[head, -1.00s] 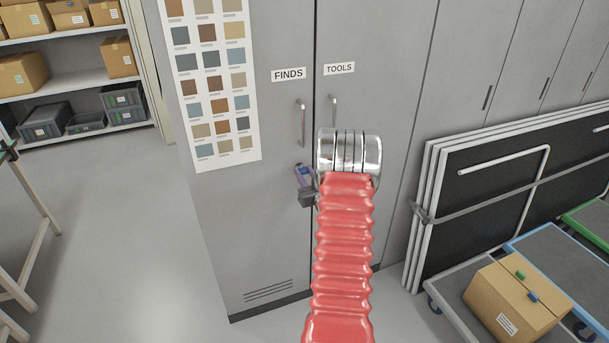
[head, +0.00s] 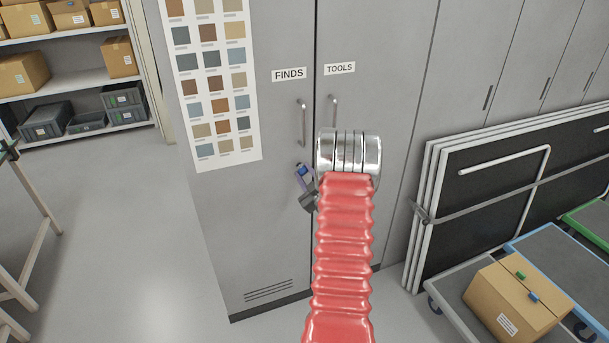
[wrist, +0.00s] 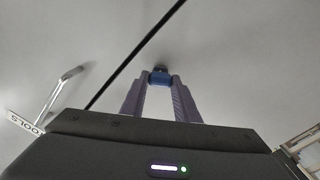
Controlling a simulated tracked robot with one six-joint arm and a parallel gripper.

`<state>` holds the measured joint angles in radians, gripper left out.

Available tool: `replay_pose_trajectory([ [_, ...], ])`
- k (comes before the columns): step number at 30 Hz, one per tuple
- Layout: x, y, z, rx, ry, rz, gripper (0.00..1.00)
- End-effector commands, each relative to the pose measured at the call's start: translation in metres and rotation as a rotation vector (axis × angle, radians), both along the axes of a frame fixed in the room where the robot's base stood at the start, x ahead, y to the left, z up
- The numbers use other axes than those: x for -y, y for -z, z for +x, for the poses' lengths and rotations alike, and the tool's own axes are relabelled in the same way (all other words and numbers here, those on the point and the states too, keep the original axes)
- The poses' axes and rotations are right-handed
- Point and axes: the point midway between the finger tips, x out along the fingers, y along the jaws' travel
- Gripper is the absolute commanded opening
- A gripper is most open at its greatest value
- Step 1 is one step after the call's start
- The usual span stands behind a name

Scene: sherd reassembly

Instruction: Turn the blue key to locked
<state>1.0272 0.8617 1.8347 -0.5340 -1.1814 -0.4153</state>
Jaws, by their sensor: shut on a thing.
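The blue key (wrist: 160,78) sits against the grey cabinet door, at the tips of my gripper's two purple-grey fingers. In the head view the key (head: 301,168) is a small blue patch below the FINDS door's handle. My gripper (wrist: 160,83) is shut on the key, one finger on each side. In the head view my gripper (head: 303,172) is tilted, partly hidden by my red arm. The lock behind the key is mostly hidden, and I cannot read any lock marking.
The FINDS handle (head: 303,122) and the TOOLS handle (head: 334,112) stand out above the key. The door seam (wrist: 135,55) runs beside it. Leaning panels (head: 490,200) and a trolley with a cardboard box (head: 515,295) stand right. Open floor (head: 130,240) lies left.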

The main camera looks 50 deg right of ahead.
Motion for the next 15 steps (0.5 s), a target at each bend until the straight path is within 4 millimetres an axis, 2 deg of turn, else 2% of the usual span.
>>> replay_pose_trajectory([
  [15, -0.0056, 0.0024, 0.0045, -0.250, -0.012, -0.422, 0.06],
])
